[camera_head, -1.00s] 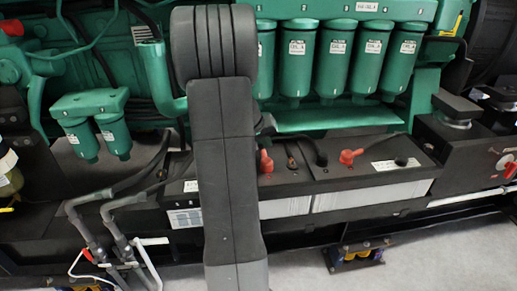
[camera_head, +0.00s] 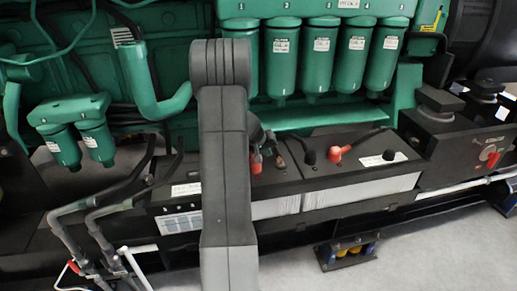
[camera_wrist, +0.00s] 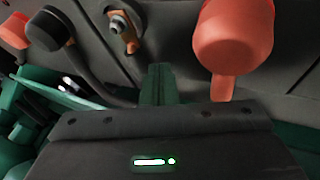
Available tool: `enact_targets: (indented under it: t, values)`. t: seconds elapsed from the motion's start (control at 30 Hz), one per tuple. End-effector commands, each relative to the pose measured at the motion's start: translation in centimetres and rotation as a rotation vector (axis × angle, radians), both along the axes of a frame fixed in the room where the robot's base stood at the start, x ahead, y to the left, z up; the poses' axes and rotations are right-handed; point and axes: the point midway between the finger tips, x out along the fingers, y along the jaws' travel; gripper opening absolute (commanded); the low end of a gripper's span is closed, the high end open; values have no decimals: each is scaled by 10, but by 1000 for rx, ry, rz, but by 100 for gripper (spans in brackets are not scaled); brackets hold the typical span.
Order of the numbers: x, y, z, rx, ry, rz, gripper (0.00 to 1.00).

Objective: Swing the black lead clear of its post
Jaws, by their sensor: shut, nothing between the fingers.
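The black lead's boot (camera_head: 309,157) sits on the battery top, just left of a red boot. In the wrist view, the black boot (camera_wrist: 48,30) is at the upper left, its lead curving down and right. A bare metal post (camera_wrist: 122,28) stands beside it, and it also shows in the head view (camera_head: 279,158). I cannot tell whether the black boot is seated on a post. My gripper (camera_wrist: 160,72) is shut and empty, between the bare post and a large red boot (camera_wrist: 233,38). In the head view my arm mostly hides the gripper.
The red boots (camera_head: 338,153) and (camera_head: 256,163) flank the black boot and bare post. Another black cap (camera_head: 388,155) sits farther right. Green filters (camera_head: 323,60) hang close behind the batteries. Grey pipes (camera_head: 95,220) stand at left.

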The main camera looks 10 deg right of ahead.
Motion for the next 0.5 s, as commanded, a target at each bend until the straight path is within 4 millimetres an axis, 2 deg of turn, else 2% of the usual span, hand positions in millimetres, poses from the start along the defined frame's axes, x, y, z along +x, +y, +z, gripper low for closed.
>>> enact_targets:
  t: [0.17,0.5]
  values:
    - [0,-9,-2,0,0,1,0]
    - [0,-10,-2,0,0,3,0]
